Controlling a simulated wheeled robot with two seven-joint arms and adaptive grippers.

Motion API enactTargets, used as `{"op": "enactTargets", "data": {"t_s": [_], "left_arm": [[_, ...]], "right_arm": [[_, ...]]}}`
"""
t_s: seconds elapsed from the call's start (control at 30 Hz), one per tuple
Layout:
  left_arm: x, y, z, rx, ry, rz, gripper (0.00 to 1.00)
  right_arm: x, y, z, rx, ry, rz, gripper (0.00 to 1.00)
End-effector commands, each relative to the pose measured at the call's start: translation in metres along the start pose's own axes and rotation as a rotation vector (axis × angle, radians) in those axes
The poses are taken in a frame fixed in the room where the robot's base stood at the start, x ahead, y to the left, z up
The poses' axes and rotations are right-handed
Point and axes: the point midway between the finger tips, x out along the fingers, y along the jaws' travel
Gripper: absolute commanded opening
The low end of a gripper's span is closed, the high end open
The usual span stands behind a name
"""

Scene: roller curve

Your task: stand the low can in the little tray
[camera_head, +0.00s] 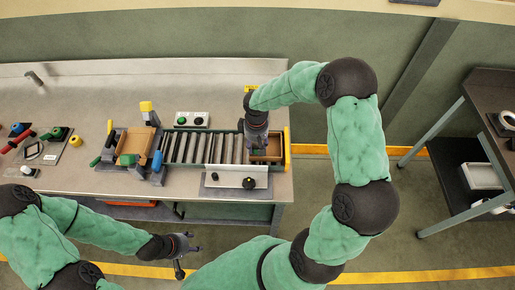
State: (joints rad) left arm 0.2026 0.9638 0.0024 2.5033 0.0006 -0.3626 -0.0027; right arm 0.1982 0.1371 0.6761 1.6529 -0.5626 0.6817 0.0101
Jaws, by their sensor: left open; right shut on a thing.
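A small brown open tray (274,143) sits at the right end of the roller conveyor. My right gripper (255,152) points down at the tray's left side, partly covering it. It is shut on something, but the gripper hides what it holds. I cannot make out the low can for sure. My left gripper (187,256) is open and empty, in front of the bench and below its front edge.
The roller conveyor (201,149) runs along the bench, with a brown box (135,143) at its left end. A pale panel (233,176) with dark knobs stands in front of the rollers. Small coloured items lie at the bench's left. A dark shelf (489,95) stands right.

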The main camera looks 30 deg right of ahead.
Motion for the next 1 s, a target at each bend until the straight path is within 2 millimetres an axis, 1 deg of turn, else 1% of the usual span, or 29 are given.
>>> {"op": "enactTargets", "data": {"t_s": [0.07, 0.2, 0.3, 0.53, 0.67, 0.7, 0.73, 1.0], "left_arm": [[0.0, 0.0, 0.0, 0.0, 0.0, 0.0, 0.54], [0.0, 0.0, 0.0, 0.0, 0.0, 0.0, 0.54], [0.0, 0.0, 0.0, 0.0, 0.0, 0.0, 0.54], [0.001, 0.0, 0.0, 0.0, 0.0, 0.0, 0.54], [0.004, -0.001, 0.0, 0.0, 0.0, 0.0, 0.54], [0.004, -0.001, 0.0, 0.0, 0.0, 0.0, 0.54], [0.003, -0.001, 0.0, 0.0, 0.0, 0.0, 0.54], [0.003, -0.001, 0.0, 0.0, 0.0, 0.0, 0.54]], "right_arm": [[0.007, 0.005, 0.001, 0.002, -0.003, -0.001, 0.06], [0.028, 0.005, 0.002, -0.001, -0.004, -0.002, 0.06], [0.037, 0.005, 0.001, 0.0, -0.001, -0.001, 0.06], [0.037, 0.005, 0.001, 0.0, 0.0, 0.0, 0.06], [0.041, 0.005, 0.001, 0.0, 0.0, 0.0, 0.06], [0.041, 0.005, 0.001, 0.0, -0.001, -0.001, 0.53], [0.04, 0.005, 0.001, 0.0, -0.001, -0.001, 0.57], [0.039, 0.005, 0.001, 0.0, -0.001, -0.001, 0.57]]}}
